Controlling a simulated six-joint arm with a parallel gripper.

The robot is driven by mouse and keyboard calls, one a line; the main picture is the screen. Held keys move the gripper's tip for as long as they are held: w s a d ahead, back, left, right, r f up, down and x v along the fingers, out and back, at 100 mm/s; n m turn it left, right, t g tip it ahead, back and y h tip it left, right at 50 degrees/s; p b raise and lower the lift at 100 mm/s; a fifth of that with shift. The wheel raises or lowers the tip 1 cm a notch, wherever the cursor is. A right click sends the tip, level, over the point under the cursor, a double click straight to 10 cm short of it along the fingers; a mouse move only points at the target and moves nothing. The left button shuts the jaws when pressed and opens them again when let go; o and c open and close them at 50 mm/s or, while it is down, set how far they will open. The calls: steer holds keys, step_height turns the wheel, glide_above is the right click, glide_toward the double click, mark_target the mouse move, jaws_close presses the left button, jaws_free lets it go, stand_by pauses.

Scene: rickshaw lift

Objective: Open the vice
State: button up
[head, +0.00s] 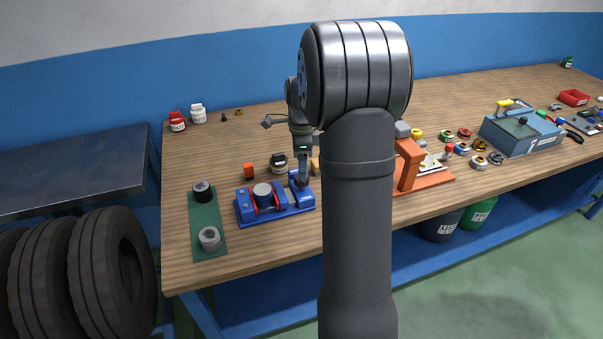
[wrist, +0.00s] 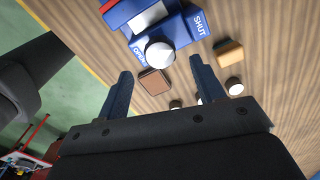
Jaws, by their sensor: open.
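The vice (head: 245,213) is a blue unit near the front left of the workbench, with red jaw faces and a grey round part (head: 262,193) between them. In the wrist view the blue vice body (wrist: 196,29) carries the words OPEN and SHUT, with a pale round knob (wrist: 160,54) at its edge near OPEN. My gripper (head: 302,182) is at the vice's right end, pointing down. In the wrist view its two blue fingers (wrist: 161,78) are apart. A brown square-faced piece (wrist: 154,83) shows between them; I cannot tell whether it belongs to the vice.
A green mat (head: 207,222) with two round parts lies left of the vice. An orange stand (head: 408,165) is to the right, partly hidden by my arm. The bench's front edge is close.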

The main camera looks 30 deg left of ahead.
mark_target(302, 183)
steer(key=shift+f, duration=2.3)
steer(key=shift+c, duration=0.2)
steer(key=c, duration=0.9)
